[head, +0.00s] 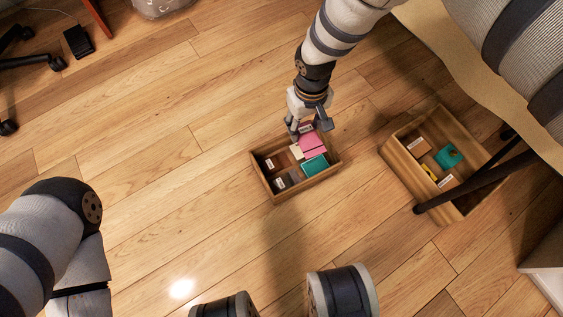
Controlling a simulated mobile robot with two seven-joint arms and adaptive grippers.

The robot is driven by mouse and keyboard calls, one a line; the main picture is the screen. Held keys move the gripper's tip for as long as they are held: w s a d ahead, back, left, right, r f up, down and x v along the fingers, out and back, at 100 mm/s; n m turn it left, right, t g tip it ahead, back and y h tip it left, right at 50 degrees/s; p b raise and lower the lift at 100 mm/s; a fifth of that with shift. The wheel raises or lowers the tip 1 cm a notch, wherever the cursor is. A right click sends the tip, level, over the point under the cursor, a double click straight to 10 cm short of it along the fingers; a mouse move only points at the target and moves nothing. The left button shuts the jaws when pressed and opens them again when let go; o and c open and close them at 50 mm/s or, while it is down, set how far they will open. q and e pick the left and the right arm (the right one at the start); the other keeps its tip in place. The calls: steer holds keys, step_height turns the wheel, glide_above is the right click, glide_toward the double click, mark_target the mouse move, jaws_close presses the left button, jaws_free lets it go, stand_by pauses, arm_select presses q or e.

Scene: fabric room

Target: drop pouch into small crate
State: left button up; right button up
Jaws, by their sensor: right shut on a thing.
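The small crate (262,178) is a wooden box on the floor near the middle of the head view, holding several small items. My right gripper (308,129) points down over its far side, shut on a pink item with a pale label, which appears to be the pouch (313,146). The pouch is over the crate's inside; I cannot tell whether it touches the contents. The fingers partly hide its far end. My left arm shows at the lower left, but its gripper is out of view.
A larger wooden crate (401,158) with several items, one teal (448,157), stands to the right, crossed by dark legs (470,182). Inside the small crate lie a teal item (315,166) and brown ones. A beige-edged piece of furniture (440,62) fills the upper right. Floor left of the small crate is clear.

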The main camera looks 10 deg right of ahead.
steer(key=shift+w+a+f, duration=0.15)
steer(key=shift+w+f, duration=0.05)
steer(key=shift+f, duration=0.6)
arm_select(q)
steer(key=f+b, duration=0.3)
steer(key=b, duration=0.1)
steer(key=shift+s+a+f+g, duration=0.2)
steer(key=shift+s+g, duration=0.05)
steer(key=shift+g, duration=0.05)
arm_select(e)
step_height(320, 180, down, 6)
steer(key=shift+r, duration=0.2)
steer(key=o, duration=1.2)
steer(key=shift+o, duration=0.2)
step_height(320, 180, up, 12)
steer(key=shift+r, duration=0.1)
